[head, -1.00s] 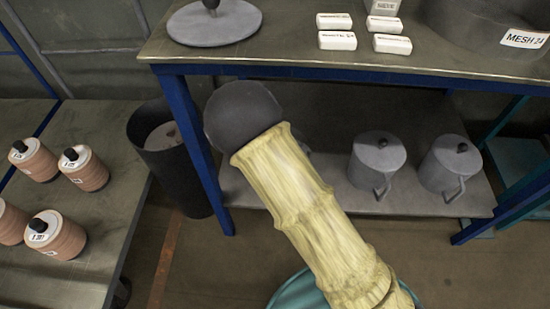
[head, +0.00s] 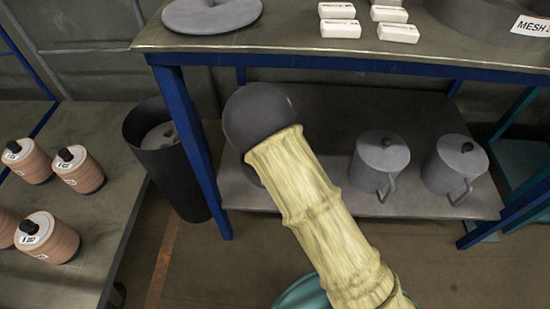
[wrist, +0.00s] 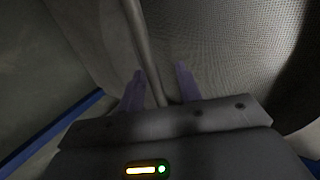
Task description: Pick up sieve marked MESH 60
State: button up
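A round dark grey sieve (head: 468,20) stands at the right on the bench top in the head view. Its label (head: 531,26) reads MESH, with the number cut off by the picture edge. In the wrist view a fine mesh surface (wrist: 225,45) fills the right side, bounded by a thin upright rim (wrist: 142,40). My gripper (wrist: 160,72) is open, with one finger on each side of this rim and gaps visible. No readable mark shows there, so I cannot tell which sieve this is.
White labelled blocks (head: 340,28) and a grey disc (head: 211,14) are on the bench top (head: 280,45). Lidded grey pots (head: 379,160) stand on the lower shelf. A dark bin (head: 170,150) and a left table (head: 95,215) with copper-coloured canisters (head: 78,170) stand left.

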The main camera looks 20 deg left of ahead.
jog(key=shift+c, duration=0.4)
grip_shut()
jog(key=shift+r, duration=0.15)
jog(key=s+d+r+p, duration=0.1)
jog(key=s+p, duration=0.3)
jog(key=s, duration=0.4)
jog(key=s+d+r+p, duration=0.2)
jog(key=s+d+p, duration=0.1)
jog(key=s, duration=0.6)
jog(key=shift+s+r+p, duration=0.15)
jog(key=shift+s+p, duration=0.05)
jog(key=shift+p, duration=0.45)
jog(key=shift+d, duration=0.1)
